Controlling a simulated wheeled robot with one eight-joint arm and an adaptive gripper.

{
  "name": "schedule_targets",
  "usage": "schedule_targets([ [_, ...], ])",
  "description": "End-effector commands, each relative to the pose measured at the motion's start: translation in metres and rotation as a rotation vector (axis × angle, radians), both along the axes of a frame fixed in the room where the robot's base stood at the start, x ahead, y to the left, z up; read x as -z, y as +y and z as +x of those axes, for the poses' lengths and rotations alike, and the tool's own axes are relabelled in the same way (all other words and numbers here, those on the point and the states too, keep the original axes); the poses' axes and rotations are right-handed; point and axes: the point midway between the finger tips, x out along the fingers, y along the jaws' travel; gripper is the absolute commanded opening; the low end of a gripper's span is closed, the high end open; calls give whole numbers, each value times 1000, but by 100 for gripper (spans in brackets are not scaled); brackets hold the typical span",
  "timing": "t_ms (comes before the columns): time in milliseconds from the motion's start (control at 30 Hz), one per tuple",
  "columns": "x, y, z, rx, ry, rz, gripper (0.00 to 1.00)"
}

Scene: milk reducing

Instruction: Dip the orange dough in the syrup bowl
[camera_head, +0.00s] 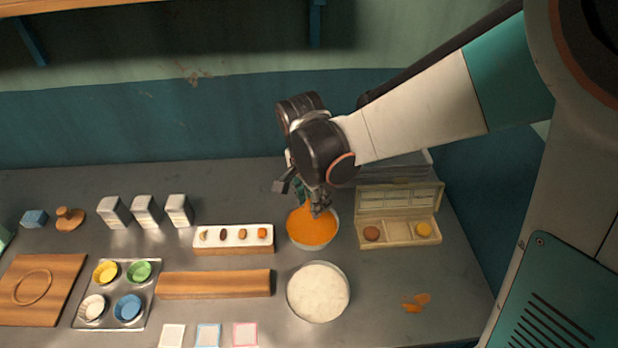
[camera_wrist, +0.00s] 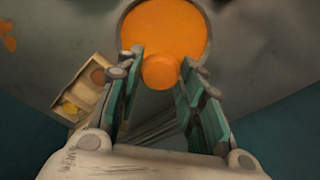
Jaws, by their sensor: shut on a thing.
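The syrup bowl (camera_head: 313,240) holds orange syrup and stands right of the table's middle; in the wrist view its orange surface (camera_wrist: 165,28) fills the top middle. My gripper (camera_head: 312,203) points down over the back part of the bowl. It is shut on the orange dough, a round orange piece (camera_wrist: 161,72) between the fingertips in the wrist view. The dough overlaps the near edge of the syrup there. I cannot tell whether it touches the syrup. In the head view the fingers mostly hide the dough.
A bowl of white powder (camera_head: 318,291) stands in front of the syrup bowl. An open box (camera_head: 398,236) with two round pieces stands to the right. A white-topped tray (camera_head: 233,249) with small pieces is to the left. Orange drops (camera_head: 414,306) lie front right.

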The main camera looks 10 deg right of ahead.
Motion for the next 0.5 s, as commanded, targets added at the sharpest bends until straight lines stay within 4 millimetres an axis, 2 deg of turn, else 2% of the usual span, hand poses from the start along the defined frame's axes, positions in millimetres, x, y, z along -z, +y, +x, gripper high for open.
schedule_targets([
  [267, 4, 3, -2, 31, -3, -2, 16],
  [500, 18, 3, -2, 29, -3, -2, 16],
])
